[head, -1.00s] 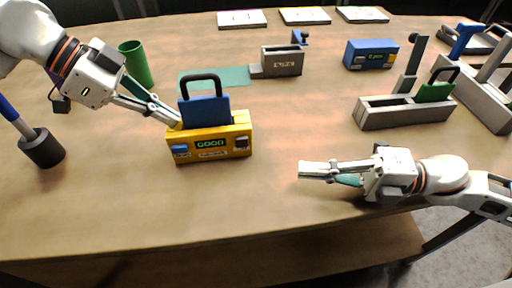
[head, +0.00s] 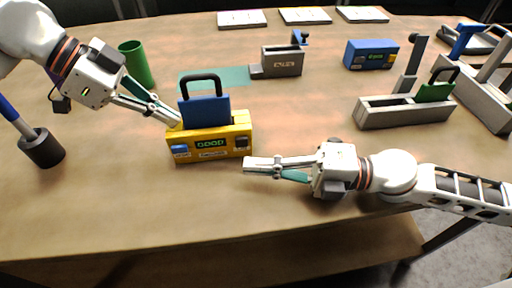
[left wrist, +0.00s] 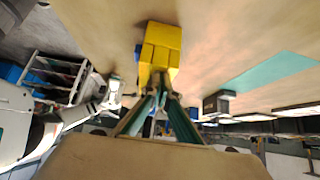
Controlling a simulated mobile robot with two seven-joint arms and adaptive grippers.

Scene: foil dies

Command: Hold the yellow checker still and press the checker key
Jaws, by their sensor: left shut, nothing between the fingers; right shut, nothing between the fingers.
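The yellow checker (head: 211,153) stands on the table with a blue block with a black handle (head: 205,108) set in its top. Its front has a lit green display, a blue key at the left and a dark part at the right. My left gripper (head: 178,122) is shut, its tips at the checker's left end; the left wrist view shows the fingers (left wrist: 160,88) against the yellow body (left wrist: 160,45). Whether they touch it I cannot tell. My right gripper (head: 247,164) is shut and empty, its tips just in front of the checker's lower right front.
A green cup (head: 136,64) and a dark holder (head: 41,148) stand at the left. A grey box (head: 281,62), a blue device (head: 370,54) and a grey slotted stand (head: 405,110) are behind and right. The table's front is clear.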

